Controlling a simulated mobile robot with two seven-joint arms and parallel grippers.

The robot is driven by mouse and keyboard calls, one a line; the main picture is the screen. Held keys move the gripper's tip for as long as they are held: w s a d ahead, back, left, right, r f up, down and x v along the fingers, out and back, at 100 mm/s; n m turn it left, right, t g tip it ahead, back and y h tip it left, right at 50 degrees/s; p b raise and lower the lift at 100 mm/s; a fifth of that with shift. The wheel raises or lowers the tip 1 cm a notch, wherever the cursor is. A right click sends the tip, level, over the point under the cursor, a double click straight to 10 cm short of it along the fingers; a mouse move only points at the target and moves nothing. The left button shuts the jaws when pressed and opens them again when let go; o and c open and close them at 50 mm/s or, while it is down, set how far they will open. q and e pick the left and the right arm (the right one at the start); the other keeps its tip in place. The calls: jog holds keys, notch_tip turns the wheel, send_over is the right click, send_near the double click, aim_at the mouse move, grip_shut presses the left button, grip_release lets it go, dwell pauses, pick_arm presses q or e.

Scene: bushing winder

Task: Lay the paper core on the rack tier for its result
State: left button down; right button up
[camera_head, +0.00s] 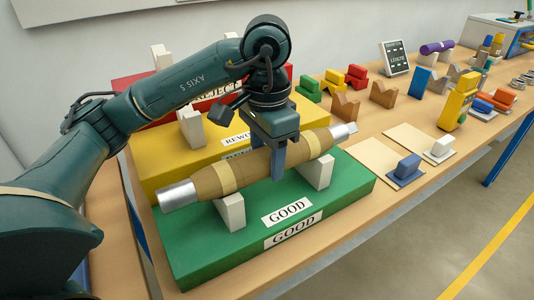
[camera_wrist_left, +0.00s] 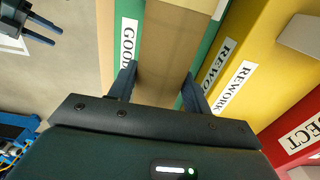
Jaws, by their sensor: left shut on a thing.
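The paper core (camera_head: 215,182) is a brown paper-wound cylinder with pale bands and silver metal ends. It lies lengthwise over the green tier marked GOOD (camera_head: 340,205), at the two white supports (camera_head: 231,212) on that tier. I cannot tell whether it rests fully on them. My left gripper (camera_head: 279,165) is shut on the paper core near its middle, from above. In the left wrist view the core (camera_wrist_left: 160,70) fills the space between the two dark fingers.
The yellow REWORK tier (camera_head: 165,160) and red REJECT tier (camera_head: 130,90) rise behind the green one. To the right are coloured V-blocks (camera_head: 382,94), a yellow tool (camera_head: 457,102), a length sign (camera_head: 394,59) and pale mats (camera_head: 370,153) with blocks. The table's front edge is close.

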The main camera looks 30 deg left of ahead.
pick_arm(q)
jog(key=c, duration=0.9)
grip_release()
jog(key=o, duration=0.3)
jog(key=shift+f, duration=0.15)
notch_tip(320, 180, up, 13)
jog(key=p, duration=0.2)
jog(key=shift+r+p, duration=0.2)
jog(key=shift+p, duration=0.1)
